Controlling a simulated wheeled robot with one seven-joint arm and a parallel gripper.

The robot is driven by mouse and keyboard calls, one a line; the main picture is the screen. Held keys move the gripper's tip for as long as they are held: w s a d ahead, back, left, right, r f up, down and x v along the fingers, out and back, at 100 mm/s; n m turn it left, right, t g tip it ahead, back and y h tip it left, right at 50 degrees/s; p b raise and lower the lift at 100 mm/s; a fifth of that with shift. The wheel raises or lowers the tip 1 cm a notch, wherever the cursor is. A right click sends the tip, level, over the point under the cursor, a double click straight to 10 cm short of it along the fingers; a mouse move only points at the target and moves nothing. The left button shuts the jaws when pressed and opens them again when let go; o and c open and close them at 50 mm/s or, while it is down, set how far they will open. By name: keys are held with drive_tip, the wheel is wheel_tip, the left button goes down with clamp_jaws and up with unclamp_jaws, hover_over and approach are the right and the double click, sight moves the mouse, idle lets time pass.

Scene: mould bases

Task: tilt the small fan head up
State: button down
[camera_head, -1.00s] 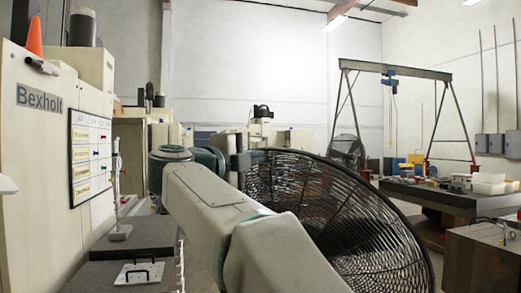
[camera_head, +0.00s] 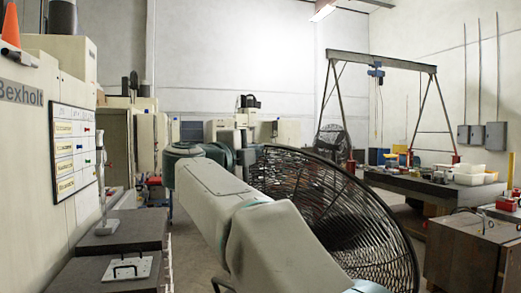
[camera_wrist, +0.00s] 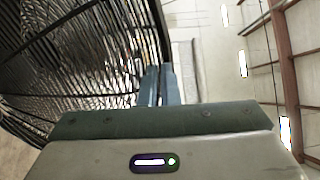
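The near fan head (camera_head: 335,205) is a round black wire cage, large in the head view, right of my arm. It leans, with its face turned partly upward. Its cage also fills the left of the wrist view (camera_wrist: 85,60). My gripper (camera_wrist: 158,72) has its two grey-blue fingers close together at the cage's outer rim, and they look shut on it. In the head view my arm hides most of the gripper and the fan's lower left side. The fan's stand and tilt joint are hidden.
A second black fan (camera_head: 331,140) stands far back near the blue-hoisted gantry (camera_head: 385,62). A dark table (camera_head: 425,188) with white bins and a cabinet (camera_head: 465,250) are at the right. A cabinet with a whiteboard (camera_head: 73,150) and grey blocks (camera_head: 125,232) are at the left.

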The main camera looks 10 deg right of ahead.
drive_tip(key=shift+w+d+r, duration=0.1)
drive_tip(key=shift+w+d, duration=0.1)
drive_tip(key=shift+d, duration=0.2)
